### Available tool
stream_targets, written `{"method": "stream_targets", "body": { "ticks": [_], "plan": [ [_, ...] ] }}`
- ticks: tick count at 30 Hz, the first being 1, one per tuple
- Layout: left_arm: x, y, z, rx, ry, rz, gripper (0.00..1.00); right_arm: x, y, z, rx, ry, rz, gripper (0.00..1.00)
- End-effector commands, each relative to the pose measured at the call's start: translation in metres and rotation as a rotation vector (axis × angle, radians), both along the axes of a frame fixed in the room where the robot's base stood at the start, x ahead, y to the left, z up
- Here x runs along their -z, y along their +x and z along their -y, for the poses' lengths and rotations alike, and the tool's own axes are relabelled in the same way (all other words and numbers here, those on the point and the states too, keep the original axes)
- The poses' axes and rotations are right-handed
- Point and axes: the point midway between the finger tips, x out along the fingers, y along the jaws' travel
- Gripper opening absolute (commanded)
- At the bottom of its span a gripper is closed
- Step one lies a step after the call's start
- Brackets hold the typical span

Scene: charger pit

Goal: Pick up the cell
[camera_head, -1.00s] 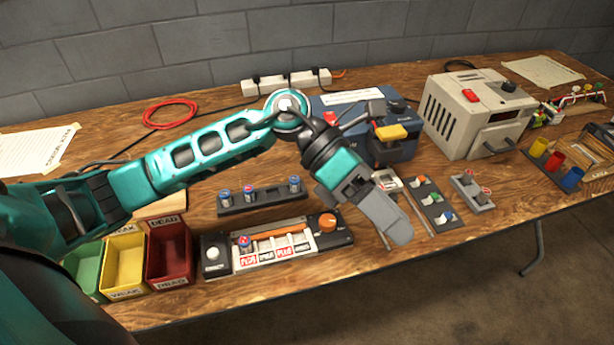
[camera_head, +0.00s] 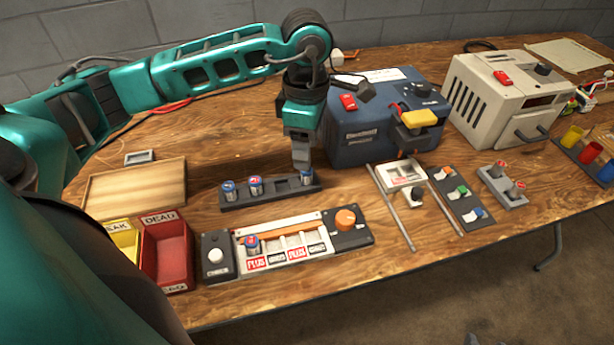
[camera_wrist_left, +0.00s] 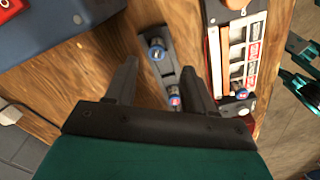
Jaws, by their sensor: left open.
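My left gripper (camera_head: 303,168) points down over the right end of a dark rack (camera_head: 282,195). A blue-topped cell (camera_head: 307,178) stands in that end slot, right at the fingertips and partly covered. Two more cells stand in the rack, one at the left end (camera_head: 229,190) and one beside it (camera_head: 255,186). In the left wrist view the fingers (camera_wrist_left: 162,75) are apart, with the end cell (camera_wrist_left: 156,49) seen between and beyond them. I cannot tell whether they touch it. Another cell (camera_head: 252,245) sits in the tester (camera_head: 222,268).
A blue charger box (camera_head: 360,150) with a yellow handle stands close right of the gripper. A red bin (camera_head: 170,252) and yellow bin (camera_head: 124,240) are at the left. A wooden tray (camera_head: 135,190) lies behind them. A beige unit (camera_head: 500,100) stands farther right.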

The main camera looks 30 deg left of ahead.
Motion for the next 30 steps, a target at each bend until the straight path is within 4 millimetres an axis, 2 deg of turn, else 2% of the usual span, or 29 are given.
{"method": "stream_targets", "body": {
  "ticks": [7, 15, 23, 30],
  "plan": [
    [0.017, 0.001, 0.0, 0.0, -0.001, -0.002, 0.54, 0.001, -0.001, -0.001, -0.001, 0.003, -0.003, 0.43],
    [0.055, 0.003, -0.002, 0.0, -0.002, -0.002, 0.54, 0.007, -0.002, -0.004, -0.002, 0.009, -0.011, 0.43],
    [0.058, 0.004, -0.002, 0.0, -0.002, 0.001, 0.54, 0.006, -0.002, -0.005, 0.0, 0.013, -0.01, 0.43],
    [0.058, 0.004, -0.002, 0.0, -0.002, 0.001, 0.31, 0.006, -0.001, -0.005, 0.0, 0.014, -0.008, 0.43]
  ]
}}
